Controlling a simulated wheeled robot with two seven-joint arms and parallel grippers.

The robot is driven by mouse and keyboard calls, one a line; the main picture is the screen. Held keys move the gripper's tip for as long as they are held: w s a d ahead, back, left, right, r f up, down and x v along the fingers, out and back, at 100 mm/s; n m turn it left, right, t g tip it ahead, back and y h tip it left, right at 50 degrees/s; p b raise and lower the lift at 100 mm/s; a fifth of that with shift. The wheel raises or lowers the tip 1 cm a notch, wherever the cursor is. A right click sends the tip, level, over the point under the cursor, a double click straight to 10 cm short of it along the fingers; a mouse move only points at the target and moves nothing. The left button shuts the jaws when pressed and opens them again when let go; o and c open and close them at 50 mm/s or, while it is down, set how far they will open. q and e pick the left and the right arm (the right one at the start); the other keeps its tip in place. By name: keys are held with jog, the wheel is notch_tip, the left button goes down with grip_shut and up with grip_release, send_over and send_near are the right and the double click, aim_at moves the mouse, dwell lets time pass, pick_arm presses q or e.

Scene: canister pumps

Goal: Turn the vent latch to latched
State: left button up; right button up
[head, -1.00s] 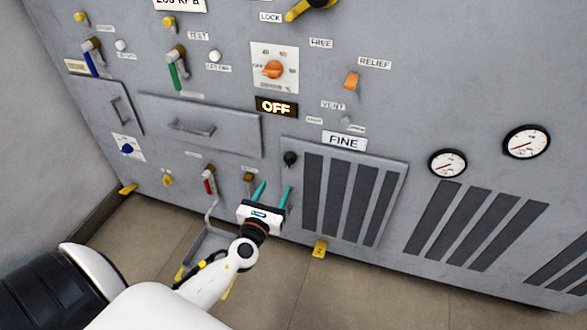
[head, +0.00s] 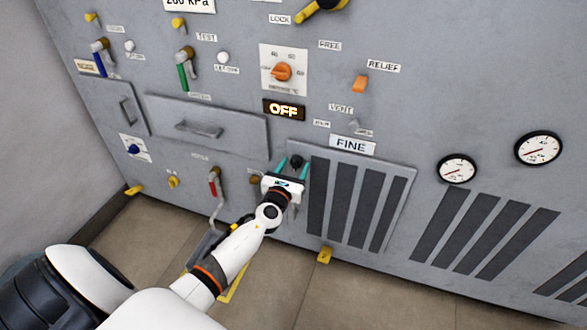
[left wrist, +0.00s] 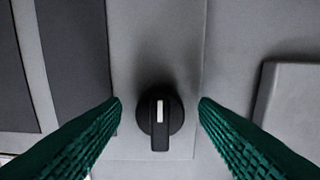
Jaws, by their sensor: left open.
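A black round knob (head: 297,161) sits at the top left corner of the slatted vent panel (head: 318,200) under the FINE label. In the left wrist view the knob (left wrist: 160,122) has a raised grip bar with a white mark, both upright in the picture. My left gripper (head: 293,166) is open at the knob. In the left wrist view its two green fingers (left wrist: 160,108) stand on either side of the knob, with a gap on each side. My gripper partly hides the knob's surroundings in the head view. My right gripper is not in view.
A drawer with a handle (head: 200,130) is left of the vent panel. A red-handled lever (head: 213,186) hangs lower left. The VENT label (head: 340,108) with a small grey lever (head: 357,126) is above FINE. Two gauges (head: 457,168) are to the right.

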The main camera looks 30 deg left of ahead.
pick_arm(q)
jog(key=c, duration=1)
